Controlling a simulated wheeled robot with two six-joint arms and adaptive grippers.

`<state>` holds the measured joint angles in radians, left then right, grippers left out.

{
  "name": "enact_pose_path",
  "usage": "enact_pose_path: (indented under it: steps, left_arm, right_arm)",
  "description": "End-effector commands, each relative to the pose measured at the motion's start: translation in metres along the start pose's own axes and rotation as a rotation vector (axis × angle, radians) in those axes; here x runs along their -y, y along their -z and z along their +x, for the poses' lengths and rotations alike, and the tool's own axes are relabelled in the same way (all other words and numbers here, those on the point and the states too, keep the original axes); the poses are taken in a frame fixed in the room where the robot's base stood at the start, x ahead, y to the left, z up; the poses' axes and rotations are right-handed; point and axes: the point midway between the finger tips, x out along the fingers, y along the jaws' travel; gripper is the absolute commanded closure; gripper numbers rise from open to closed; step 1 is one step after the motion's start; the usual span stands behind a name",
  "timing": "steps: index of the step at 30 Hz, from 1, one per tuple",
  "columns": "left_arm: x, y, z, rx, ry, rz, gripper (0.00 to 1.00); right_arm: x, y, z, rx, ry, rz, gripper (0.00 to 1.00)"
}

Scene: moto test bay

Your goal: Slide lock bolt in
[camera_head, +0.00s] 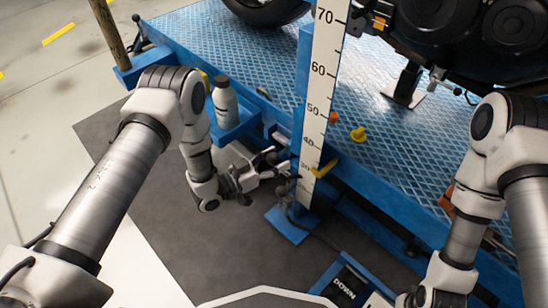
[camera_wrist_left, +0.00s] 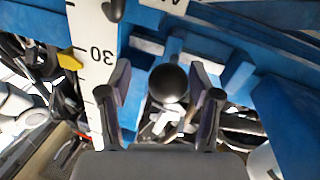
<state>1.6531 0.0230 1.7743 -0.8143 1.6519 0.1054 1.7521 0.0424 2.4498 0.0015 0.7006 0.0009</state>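A black ball knob (camera_wrist_left: 168,84), which looks like the lock bolt's handle, is in the middle of the left wrist view, in front of blue framework. My left gripper (camera_wrist_left: 160,95) is open, with one finger on each side of the knob in this view. I cannot tell whether the fingers touch it. In the head view my left gripper (camera_head: 280,170) is beside the lower part of the ruled post, and the knob is hard to make out there. The bolt's shaft is hidden behind the knob. My right arm comes in at the right; its gripper is out of frame.
The white ruled scale (camera_head: 318,85) stands close beside my left gripper, with a yellow pointer (camera_head: 325,169) low on it. A grey bottle (camera_head: 224,104) stands in a blue holder near my left arm. The blue lift platform (camera_head: 270,50) lies behind. A DOWN pedal (camera_head: 345,287) is in front.

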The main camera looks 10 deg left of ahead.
Motion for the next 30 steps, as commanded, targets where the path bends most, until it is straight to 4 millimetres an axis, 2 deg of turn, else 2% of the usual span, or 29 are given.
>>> enact_pose_path:
  steps: [5, 8, 11, 18, 21, 24, 30]
  left_arm:
    - [0.002, 0.001, -0.002, -0.001, 0.004, 0.001, 0.37]
    - [0.003, 0.000, -0.011, 0.000, 0.007, 0.001, 0.37]
    - [0.002, 0.000, -0.030, -0.001, 0.008, -0.001, 0.37]
    - [0.001, 0.001, -0.092, -0.002, 0.007, -0.002, 0.37]
    - [0.001, 0.000, -0.109, -0.001, 0.004, -0.001, 0.37]
    - [-0.001, 0.000, -0.118, -0.001, 0.001, -0.001, 0.37]
    - [-0.001, 0.000, -0.120, -0.001, -0.001, 0.001, 0.37]
  right_arm:
    - [0.000, 0.000, 0.000, 0.000, 0.000, 0.000, 1.00]
    - [0.000, 0.000, 0.000, 0.000, 0.000, 0.000, 1.00]
    - [0.000, 0.000, 0.000, 0.000, 0.000, 0.000, 1.00]
    - [0.000, 0.000, 0.000, 0.000, 0.000, 0.000, 1.00]
    - [0.000, 0.000, 0.000, 0.000, 0.000, 0.000, 1.00]
    - [0.000, 0.000, 0.000, 0.000, 0.000, 0.000, 1.00]
    - [0.000, 0.000, 0.000, 0.000, 0.000, 0.000, 1.00]
